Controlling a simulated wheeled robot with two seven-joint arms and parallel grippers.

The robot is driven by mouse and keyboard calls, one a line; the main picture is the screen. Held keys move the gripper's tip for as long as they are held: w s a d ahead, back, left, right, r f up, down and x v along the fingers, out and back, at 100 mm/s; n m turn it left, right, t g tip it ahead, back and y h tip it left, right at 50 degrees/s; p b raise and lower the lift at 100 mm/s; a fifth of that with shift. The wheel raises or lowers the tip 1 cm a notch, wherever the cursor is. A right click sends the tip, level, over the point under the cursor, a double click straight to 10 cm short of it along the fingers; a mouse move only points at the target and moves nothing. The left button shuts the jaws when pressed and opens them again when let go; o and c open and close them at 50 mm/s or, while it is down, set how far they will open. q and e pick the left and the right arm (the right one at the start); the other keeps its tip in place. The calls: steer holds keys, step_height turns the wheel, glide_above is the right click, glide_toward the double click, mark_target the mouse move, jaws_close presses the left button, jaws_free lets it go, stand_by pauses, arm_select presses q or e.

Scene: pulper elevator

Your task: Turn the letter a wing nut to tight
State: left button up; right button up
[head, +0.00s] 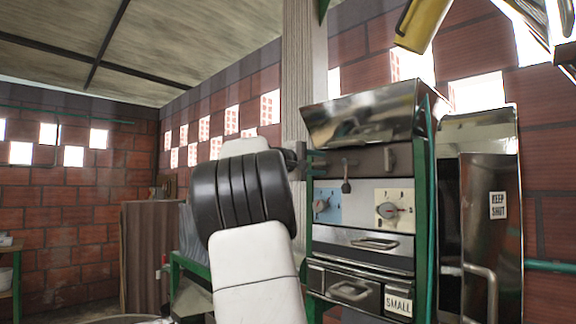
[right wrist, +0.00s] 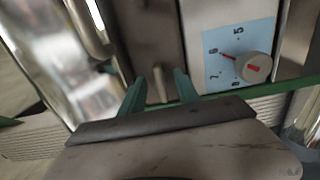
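My right gripper (head: 300,158) is at the left end of the dark panel (head: 375,160) on the machine, under the shiny hood. In the right wrist view its two green fingers (right wrist: 159,92) are apart. A slim upright grey piece (right wrist: 158,82), perhaps the wing nut, stands between them on the panel, with gaps visible on both sides. No letter can be read on it. In the head view a dark hanging lever or nut (head: 346,176) shows on the panel, right of the gripper. I cannot tell whether these are the same piece. My left gripper is not in view.
Below the panel are a blue dial plate (head: 327,205) with a red-marked knob (right wrist: 256,67) and a cream dial plate (head: 394,210). A drawer labelled SMALL (head: 398,303) and a tall metal door marked KEEP SHUT (head: 497,205) are nearby. The shiny hood (head: 365,115) juts out above.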

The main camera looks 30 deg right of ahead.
jaws_close()
steer(key=shift+m, duration=0.3)
steer(key=m, duration=0.3)
steer(key=shift+f+m, duration=0.15)
steer(key=shift+m, duration=0.15)
steer(key=m, duration=0.4)
steer(key=shift+f+m, duration=0.1)
steer(key=shift+m, duration=0.2)
steer(key=shift+w+a+f+m, duration=0.1)
steer(key=shift+w+m, duration=0.05)
steer(key=shift+m, duration=2.1)
steer(key=shift+w+f+m, duration=0.1)
steer(key=shift+m, duration=2.15)
